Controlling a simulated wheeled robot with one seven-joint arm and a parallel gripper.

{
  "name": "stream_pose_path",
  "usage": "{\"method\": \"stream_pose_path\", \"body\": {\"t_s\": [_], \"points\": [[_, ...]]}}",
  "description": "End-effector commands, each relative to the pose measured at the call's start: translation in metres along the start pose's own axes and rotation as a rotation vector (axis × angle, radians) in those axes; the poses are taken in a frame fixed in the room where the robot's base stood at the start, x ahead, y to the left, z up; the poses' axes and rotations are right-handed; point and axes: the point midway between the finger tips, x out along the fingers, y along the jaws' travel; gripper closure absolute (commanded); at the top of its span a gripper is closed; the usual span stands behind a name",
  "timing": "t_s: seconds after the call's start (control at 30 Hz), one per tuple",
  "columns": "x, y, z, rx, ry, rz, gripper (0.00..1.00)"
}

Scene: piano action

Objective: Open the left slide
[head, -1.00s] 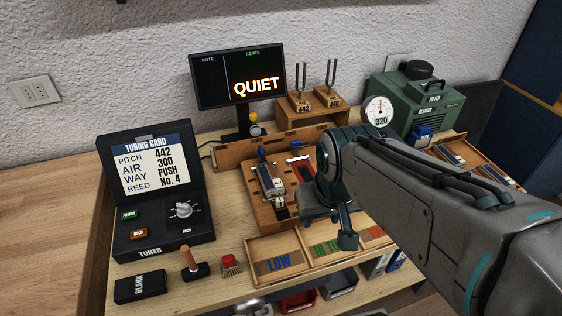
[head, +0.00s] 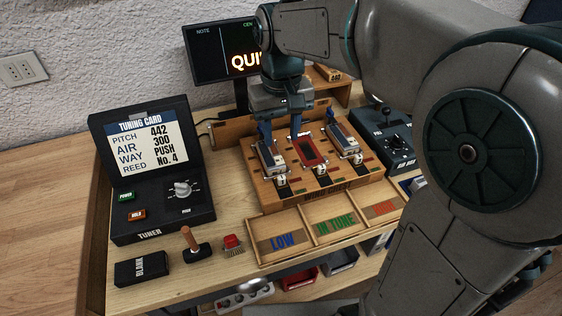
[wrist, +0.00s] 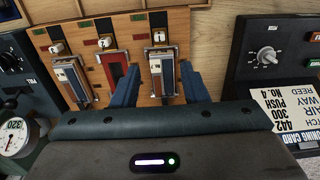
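The wooden board (head: 262,188) has three stations side by side. The left station holds a silver and blue-grey block (head: 270,158), with a small pale metal slide (head: 281,182) at its front end. In the wrist view the order is reversed: this left block (wrist: 161,75) and its slide (wrist: 158,37) are on the right of the three. My gripper (head: 281,134) points down at the back of the board by the left station. In the wrist view my gripper (wrist: 160,86) is open, its blue fingers on either side of the left block, apparently without gripping it.
The middle station has a red-framed recess (head: 308,149); the right one holds another block (head: 343,140). A sorting tray (head: 258,256) lies in front. The tuner (head: 160,226) stands left, a dark control box (head: 388,150) right. The monitor (head: 205,60) is behind my arm.

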Motion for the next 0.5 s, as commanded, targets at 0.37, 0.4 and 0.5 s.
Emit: {"method": "stream_pose_path", "body": {"t_s": [0.37, 0.4, 0.5], "points": [[0.069, 0.000, 0.001, 0.000, -0.006, 0.000, 0.60], [0.077, 0.000, 0.001, 0.000, -0.006, -0.001, 0.60], [0.097, 0.000, 0.001, 0.001, -0.004, 0.000, 0.60]]}}
